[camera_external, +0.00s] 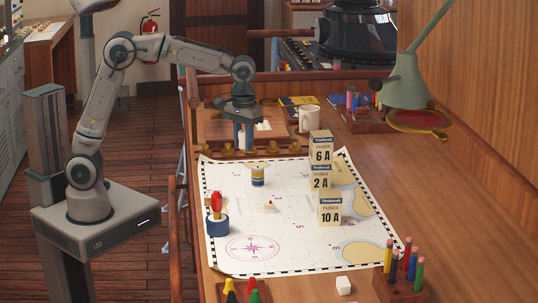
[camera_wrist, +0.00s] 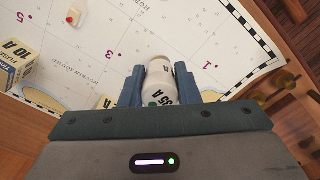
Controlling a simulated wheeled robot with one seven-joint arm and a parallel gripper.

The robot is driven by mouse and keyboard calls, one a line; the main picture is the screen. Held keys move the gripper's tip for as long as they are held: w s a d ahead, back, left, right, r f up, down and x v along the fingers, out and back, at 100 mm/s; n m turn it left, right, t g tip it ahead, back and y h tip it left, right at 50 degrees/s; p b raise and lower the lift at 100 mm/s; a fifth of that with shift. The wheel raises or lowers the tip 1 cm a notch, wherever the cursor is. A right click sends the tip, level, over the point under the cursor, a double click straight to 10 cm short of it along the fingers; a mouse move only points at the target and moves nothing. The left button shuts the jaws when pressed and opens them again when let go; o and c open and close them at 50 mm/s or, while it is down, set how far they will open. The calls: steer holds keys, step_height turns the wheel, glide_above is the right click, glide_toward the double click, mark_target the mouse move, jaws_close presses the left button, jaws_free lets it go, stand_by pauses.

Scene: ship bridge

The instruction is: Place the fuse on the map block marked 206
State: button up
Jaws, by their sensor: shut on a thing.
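My gripper (camera_wrist: 159,88) is shut on a white cylindrical fuse (camera_wrist: 159,75) with dark lettering and a green dot. In the external view my gripper (camera_external: 244,136) is at the far edge of the chart, by the wooden tray. The fuse is mostly hidden there between the blue fingers. The chart (camera_external: 230,190) lies on the desk, and it also shows in the wrist view (camera_wrist: 120,22). I cannot read a 206 mark on it in either view. A small pale block with a red top (camera_external: 269,206) sits mid-chart and shows in the wrist view (camera_wrist: 73,17).
Fuse boxes marked 6 A (camera_external: 321,146), 2 A (camera_external: 320,178) and 10 A (camera_external: 331,208) stand on the chart's right side. A mug (camera_external: 309,119) and pencil holders stand around the chart.

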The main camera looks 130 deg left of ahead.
steer(key=s+d+r+m, duration=0.1)
steer(key=s+d+m, duration=0.15)
steer(key=d, duration=0.85)
steer(key=s+d+r+m, duration=0.1)
steer(key=d+m, duration=0.3)
steer(key=d, duration=0.8)
steer(key=shift+n, duration=0.25)
steer(key=a+f, duration=0.2)
steer(key=a, duration=0.2)
steer(key=a+f+p, duration=0.1)
steer(key=a+f, duration=0.2)
steer(key=w+a+f, duration=0.1)
steer(key=a+f, duration=0.1)
steer(key=a, duration=0.2)
steer(key=shift+w+a+f+p, duration=0.1)
steer(key=shift+a+f+p, duration=0.05)
steer(key=shift+a+p, duration=0.2)
steer(key=shift+f, duration=2)
steer(key=shift+f, duration=0.15)
steer(key=o, duration=0.6)
steer(key=shift+f, duration=0.1)
steer(key=shift+c, duration=0.2)
steer(key=o, duration=0.4)
